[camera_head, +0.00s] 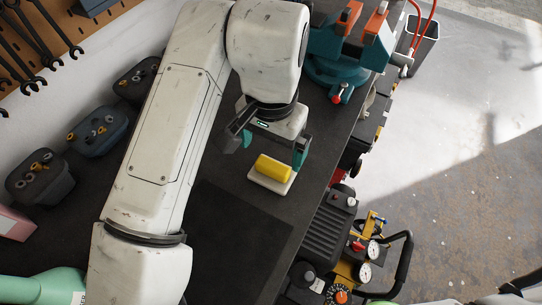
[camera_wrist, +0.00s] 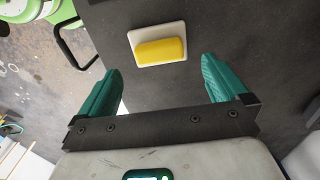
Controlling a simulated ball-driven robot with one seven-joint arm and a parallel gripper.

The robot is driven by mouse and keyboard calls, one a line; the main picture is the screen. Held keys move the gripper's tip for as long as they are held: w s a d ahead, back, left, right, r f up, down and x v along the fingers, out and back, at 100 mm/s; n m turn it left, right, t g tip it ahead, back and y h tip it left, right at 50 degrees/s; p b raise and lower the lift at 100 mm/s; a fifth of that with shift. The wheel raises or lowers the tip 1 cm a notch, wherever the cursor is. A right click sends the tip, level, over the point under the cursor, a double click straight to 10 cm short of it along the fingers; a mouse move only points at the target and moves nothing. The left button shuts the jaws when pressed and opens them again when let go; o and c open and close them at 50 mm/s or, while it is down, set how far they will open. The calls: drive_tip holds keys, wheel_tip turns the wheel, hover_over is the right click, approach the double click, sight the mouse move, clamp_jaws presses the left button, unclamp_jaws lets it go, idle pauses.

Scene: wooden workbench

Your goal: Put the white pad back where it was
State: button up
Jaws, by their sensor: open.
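The white pad (camera_head: 263,183) lies flat on the dark bench top near its right edge. A yellow block (camera_head: 273,168) rests on it and covers much of it. In the wrist view the pad (camera_wrist: 150,32) is a rounded white rectangle around the yellow block (camera_wrist: 160,50), just beyond the fingers. My gripper (camera_head: 273,147) has two teal fingers, spread wide apart and empty. They point toward the pad without closing on it. In the wrist view my gripper (camera_wrist: 160,70) frames the pad between its fingertips, with gaps on both sides.
A teal and orange vise (camera_head: 345,50) stands at the bench's far end. Dark bins of small parts (camera_head: 98,130) line the left wall. A black mat (camera_head: 235,245) lies nearer on the bench. A compressor (camera_head: 335,240) stands off the bench's right edge.

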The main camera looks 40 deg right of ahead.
sight(271, 166)
wheel_tip(271, 166, up, 6)
drive_tip(key=shift+f, duration=0.1)
